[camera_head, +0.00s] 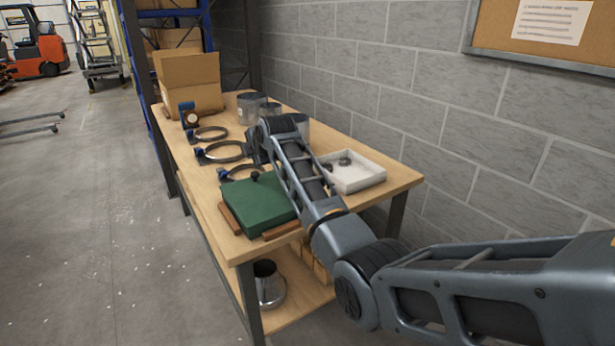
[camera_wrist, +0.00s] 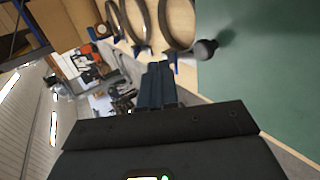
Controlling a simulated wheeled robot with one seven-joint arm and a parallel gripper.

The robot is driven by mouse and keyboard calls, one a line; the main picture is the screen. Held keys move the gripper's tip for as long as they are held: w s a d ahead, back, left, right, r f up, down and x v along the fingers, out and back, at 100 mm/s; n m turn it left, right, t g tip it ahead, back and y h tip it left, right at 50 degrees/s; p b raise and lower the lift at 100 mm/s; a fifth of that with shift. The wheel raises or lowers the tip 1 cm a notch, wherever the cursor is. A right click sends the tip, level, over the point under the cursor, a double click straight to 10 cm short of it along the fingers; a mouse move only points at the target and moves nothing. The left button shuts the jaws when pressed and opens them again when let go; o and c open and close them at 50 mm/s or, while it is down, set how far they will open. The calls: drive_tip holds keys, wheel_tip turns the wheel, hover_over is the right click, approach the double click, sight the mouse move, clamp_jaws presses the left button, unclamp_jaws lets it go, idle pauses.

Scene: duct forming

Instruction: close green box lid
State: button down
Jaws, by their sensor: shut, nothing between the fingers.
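The green lid (camera_head: 262,204) lies roughly flat on the work table, with brown box parts (camera_head: 231,219) showing at its left and front edges. A dark round knob (camera_head: 255,175) stands at its far edge. In the wrist view the green lid (camera_wrist: 265,85) fills the right side and the knob (camera_wrist: 205,48) sticks out at its left edge. My gripper (camera_wrist: 158,75) is shut and empty, left of the lid and apart from the knob. In the head view my arm mostly hides the gripper, beyond the lid. Whether the lid is fully seated cannot be told.
Ring clamps (camera_head: 222,152) lie along the table's left side. Metal cylinders (camera_head: 249,107) and a cardboard box (camera_head: 188,82) stand at the back. A white tray (camera_head: 371,179) with a small grey part sits right of my arm. A block wall (camera_head: 420,110) borders the table's right.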

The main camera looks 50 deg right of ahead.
sight(253, 173)
drive_tip(key=f, duration=0.1)
drive_tip(key=w+f+g+b, duration=0.1)
drive_tip(key=f, duration=0.1)
drive_tip(key=shift+w+d+f, duration=0.1)
drive_tip(key=shift+w+d, duration=0.05)
drive_tip(key=shift+d, duration=0.05)
drive_tip(key=shift+w+f+b, duration=0.3)
drive_tip(key=shift+f, duration=0.35)
